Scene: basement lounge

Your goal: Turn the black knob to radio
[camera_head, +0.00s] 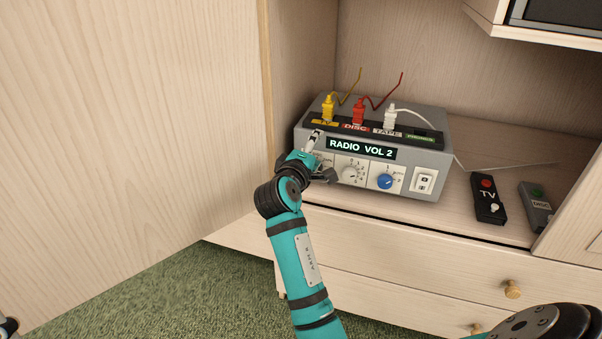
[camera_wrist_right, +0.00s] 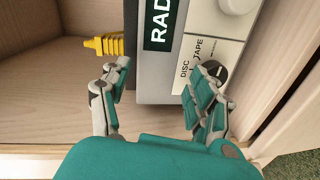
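The grey amplifier (camera_head: 437,160) stands on the cabinet shelf, and its display (camera_head: 362,149) reads "RADIO VOL 2". The black knob (camera_wrist_right: 215,71) shows in the right wrist view beside the labels DISC and TAPE, partly covered by a finger. In the head view my right gripper hides it. My right gripper (camera_head: 313,160) is at the left end of the amplifier's front. In the right wrist view its fingers (camera_wrist_right: 160,95) are apart, one over the knob, the other beyond the amplifier's side. Whether it touches the knob is unclear. Only a small grey piece, perhaps my left gripper (camera_head: 8,326), shows bottom left.
A white knob (camera_head: 349,174), a blue knob (camera_head: 385,181) and a white switch (camera_head: 424,182) are on the front. Yellow, red and white plugs (camera_head: 389,118) stand on top. Two remotes (camera_head: 487,199) lie at right. The cabinet wall (camera_head: 290,75) is close on the left.

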